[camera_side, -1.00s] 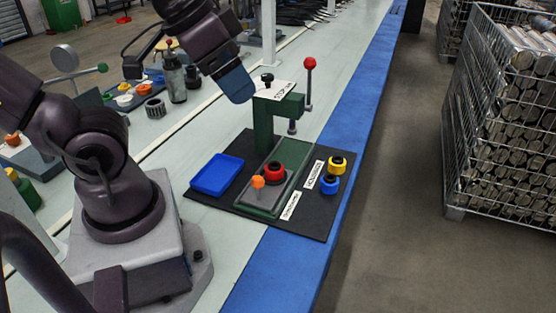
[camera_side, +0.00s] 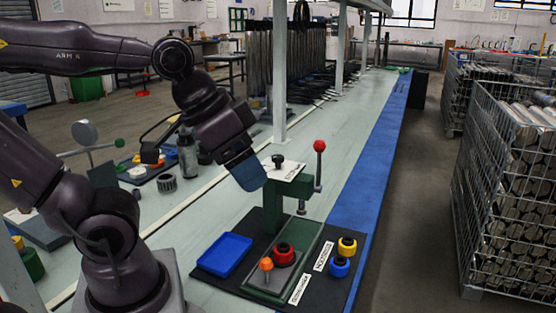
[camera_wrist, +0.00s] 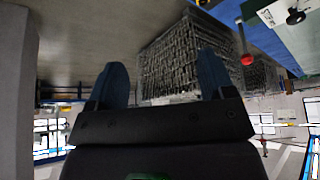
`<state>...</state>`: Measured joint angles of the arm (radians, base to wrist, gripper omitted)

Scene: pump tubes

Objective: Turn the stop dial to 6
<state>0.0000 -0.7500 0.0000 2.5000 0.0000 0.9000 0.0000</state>
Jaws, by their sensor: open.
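The stop dial looks to be the small black knob (camera_side: 278,160) on top of the green press (camera_side: 272,210), beside a white label (camera_side: 287,170). I cannot read its setting. In the wrist view the knob (camera_wrist: 295,16) is at the upper right corner, well off to the side of the fingers. My gripper (camera_side: 249,180), with blue fingers, is just left of the press head in the side view, tilted downward. In the wrist view my gripper (camera_wrist: 163,72) has its two fingers spread with nothing between them. The gap between fingers and knob is hard to judge.
A red-ball lever (camera_side: 319,146) stands up at the press's right. On the black mat (camera_side: 336,291) are a blue tray (camera_side: 225,254), a red ring (camera_side: 284,254), an orange knob (camera_side: 266,264), and yellow (camera_side: 347,246) and blue (camera_side: 340,266) rings. A wire crate (camera_side: 505,190) stands beyond the bench.

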